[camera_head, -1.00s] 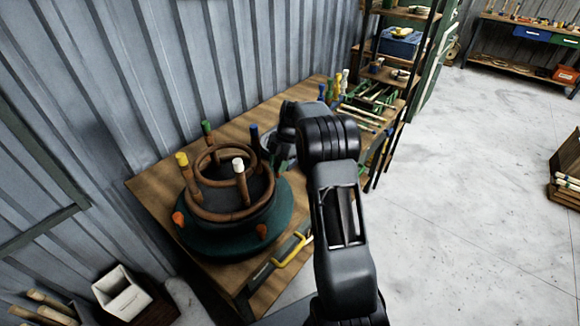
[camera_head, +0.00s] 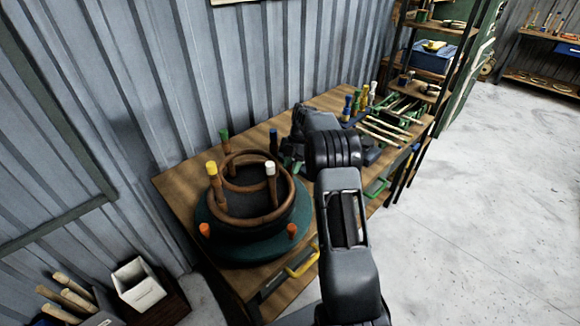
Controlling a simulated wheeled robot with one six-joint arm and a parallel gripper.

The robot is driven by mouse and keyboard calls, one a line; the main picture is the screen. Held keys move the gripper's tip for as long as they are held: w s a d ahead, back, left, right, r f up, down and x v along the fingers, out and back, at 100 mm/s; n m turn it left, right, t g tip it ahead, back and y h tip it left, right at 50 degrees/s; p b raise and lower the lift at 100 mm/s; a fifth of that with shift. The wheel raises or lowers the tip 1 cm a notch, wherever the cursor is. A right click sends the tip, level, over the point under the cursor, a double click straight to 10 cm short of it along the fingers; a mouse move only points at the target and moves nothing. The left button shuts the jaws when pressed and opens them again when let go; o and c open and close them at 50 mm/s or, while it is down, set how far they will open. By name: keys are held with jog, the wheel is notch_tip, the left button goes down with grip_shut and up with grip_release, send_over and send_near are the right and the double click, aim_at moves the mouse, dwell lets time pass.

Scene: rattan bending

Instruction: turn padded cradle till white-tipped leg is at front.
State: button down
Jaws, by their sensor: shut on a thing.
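The padded cradle is a dark green, round turntable (camera_head: 222,248) on the wooden bench. An upturned brown rattan frame (camera_head: 237,216) sits on it, legs up. Its white-tipped leg (camera_head: 270,185) stands at the right, near side. The yellow-tipped leg (camera_head: 214,184) is at the left, the green-tipped leg (camera_head: 224,143) at the back, and the blue-tipped leg (camera_head: 273,143) at the back right. Orange knobs (camera_head: 204,230) show on the cradle's near side. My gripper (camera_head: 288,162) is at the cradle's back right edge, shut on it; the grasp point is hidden.
The bench (camera_head: 170,184) stands against a corrugated wall. Colour-topped pegs (camera_head: 360,100) and a rack of sticks (camera_head: 390,125) lie at its right end, beside a shelf (camera_head: 440,60). A yellow drawer handle (camera_head: 303,262) juts out in front. The floor at right is clear.

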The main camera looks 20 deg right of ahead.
dwell(0.3)
jog(key=c, duration=0.9)
grip_release()
jog(key=shift+o, duration=0.2)
jog(key=shift+r, duration=0.15)
jog(key=p+v, duration=0.2)
jog(key=v, duration=1.1)
jog(key=shift+r, duration=0.2)
jog(key=shift+d, duration=0.2)
